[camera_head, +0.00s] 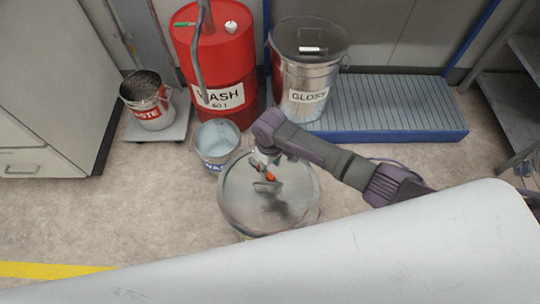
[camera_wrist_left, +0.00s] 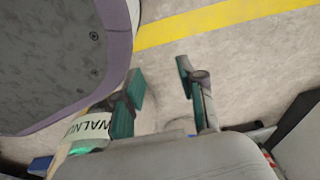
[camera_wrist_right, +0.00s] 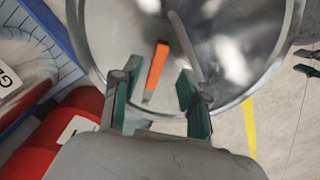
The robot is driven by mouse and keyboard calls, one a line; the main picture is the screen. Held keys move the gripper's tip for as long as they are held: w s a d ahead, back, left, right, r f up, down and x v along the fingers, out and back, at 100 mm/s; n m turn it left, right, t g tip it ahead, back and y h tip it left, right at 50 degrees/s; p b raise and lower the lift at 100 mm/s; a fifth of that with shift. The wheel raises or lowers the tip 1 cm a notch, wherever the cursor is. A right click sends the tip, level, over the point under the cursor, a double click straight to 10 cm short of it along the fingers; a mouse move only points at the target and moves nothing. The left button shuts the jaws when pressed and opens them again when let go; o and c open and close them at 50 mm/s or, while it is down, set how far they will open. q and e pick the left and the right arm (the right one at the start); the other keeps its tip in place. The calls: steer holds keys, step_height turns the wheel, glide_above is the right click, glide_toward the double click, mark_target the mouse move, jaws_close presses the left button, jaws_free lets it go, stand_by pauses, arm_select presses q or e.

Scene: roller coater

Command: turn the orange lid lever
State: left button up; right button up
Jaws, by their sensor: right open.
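The orange lid lever (camera_head: 265,173) sits on the round metal lid (camera_head: 240,205) of a drum in the head view. A grey bar handle (camera_head: 268,187) is beside it. My right gripper (camera_head: 264,157) is above the far part of the lid and partly hides the lever. In the right wrist view the orange lever (camera_wrist_right: 157,68) shows between the two fingers of my open right gripper (camera_wrist_right: 158,80). I cannot tell how far it lies beyond the fingertips. My left gripper (camera_wrist_left: 160,85) is open and empty over the floor in the left wrist view, and not in the head view.
A red WASH drum (camera_head: 222,60), a GLOSS can (camera_head: 302,75) on a blue-edged platform (camera_head: 400,105), a blue-labelled bucket (camera_head: 217,142) and a WASTE bucket (camera_head: 148,100) stand behind the lid. A container labelled WALNUT (camera_wrist_left: 88,128) shows in the left wrist view. Floor left of the lid is clear.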

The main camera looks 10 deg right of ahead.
mark_target(270, 175)
step_height(270, 175, up, 7)
stand_by(0.3)
steer(key=shift+c, duration=0.4)
